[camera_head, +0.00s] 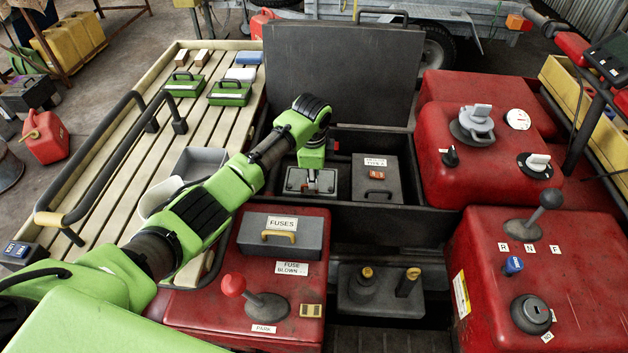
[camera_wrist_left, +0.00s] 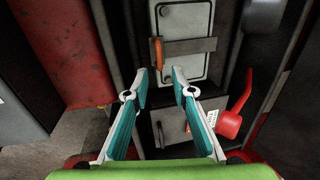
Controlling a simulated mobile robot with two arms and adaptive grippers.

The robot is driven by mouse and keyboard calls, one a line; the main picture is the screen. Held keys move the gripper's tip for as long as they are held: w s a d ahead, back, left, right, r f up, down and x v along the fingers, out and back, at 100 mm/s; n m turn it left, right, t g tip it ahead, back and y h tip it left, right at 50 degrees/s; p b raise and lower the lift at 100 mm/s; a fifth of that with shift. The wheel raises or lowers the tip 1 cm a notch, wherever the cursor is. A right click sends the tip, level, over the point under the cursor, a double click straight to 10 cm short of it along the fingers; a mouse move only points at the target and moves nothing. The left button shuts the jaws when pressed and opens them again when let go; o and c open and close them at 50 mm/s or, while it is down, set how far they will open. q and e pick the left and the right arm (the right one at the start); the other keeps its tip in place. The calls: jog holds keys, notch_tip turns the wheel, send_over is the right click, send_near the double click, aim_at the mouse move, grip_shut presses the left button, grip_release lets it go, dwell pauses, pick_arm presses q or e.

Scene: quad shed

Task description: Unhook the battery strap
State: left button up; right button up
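In the left wrist view a pale grey panel (camera_wrist_left: 182,20) with rounded corners, apparently the battery top, lies ahead of my gripper. A dark strap (camera_wrist_left: 192,48) crosses it, with an orange hook or latch (camera_wrist_left: 157,52) at the strap's left end. My left gripper (camera_wrist_left: 159,78) is open and empty, its fingertips just short of the strap in the picture; whether they touch anything I cannot tell. In the head view my left gripper (camera_head: 312,184) points down over the pale-topped battery (camera_head: 297,181) inside the black box and partly hides it. My right gripper is in neither view.
The black box's raised lid (camera_head: 342,70) stands behind. A grey labelled unit (camera_head: 376,190) sits right of the battery. A red lever (camera_wrist_left: 232,120) is near the right finger in the wrist view. A fuse box (camera_head: 280,235) and red knob (camera_head: 233,285) lie in front.

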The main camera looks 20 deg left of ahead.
aim_at(314, 194)
pick_arm(q)
jog(key=shift+w+f, duration=0.15)
jog(key=shift+f, duration=0.65)
jog(key=shift+w+f, duration=0.15)
jog(key=shift+f, duration=0.6)
jog(key=shift+a, duration=0.1)
grip_shut()
jog(key=shift+r, duration=0.15)
